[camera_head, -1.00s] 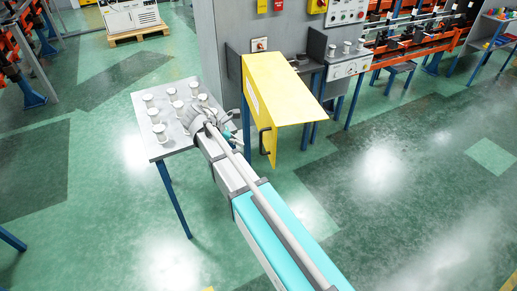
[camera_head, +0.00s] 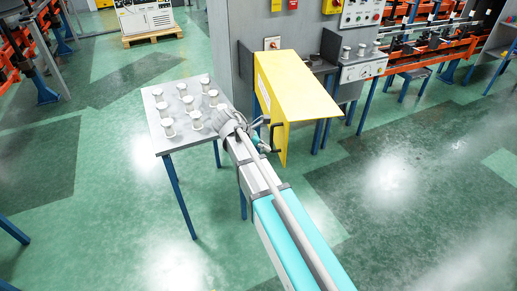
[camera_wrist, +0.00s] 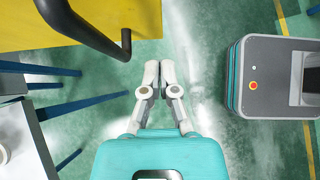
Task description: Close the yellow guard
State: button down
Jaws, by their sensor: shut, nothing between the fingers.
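The yellow guard (camera_head: 305,88) juts out from a grey machine, with a top panel and a side panel hanging down. A black bar handle (camera_head: 275,137) is on its lower left side. In the wrist view, the guard (camera_wrist: 50,22) fills the upper left, and the handle (camera_wrist: 85,27) curves across it. My gripper (camera_wrist: 159,68) is shut and empty, its fingertips below and right of the handle, apart from it in the picture. In the head view my gripper (camera_head: 262,143) is close to the handle, partly hidden by my wrist.
A grey table (camera_head: 183,140) with several white spindles (camera_head: 190,104) stands left of the guard. A small shelf with more spindles (camera_head: 361,50) is at right of the machine. In the wrist view, a grey and teal box-like body (camera_wrist: 275,75) is at right. Green floor is open at right.

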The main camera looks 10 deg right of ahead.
aim_at(285, 151)
jog(key=shift+w+d+f, duration=0.1)
jog(key=shift+d+f, duration=0.15)
jog(key=shift+d, duration=1)
jog(key=shift+w+d+f, duration=0.1)
jog(key=shift+d+f, duration=0.1)
jog(key=shift+d, duration=1)
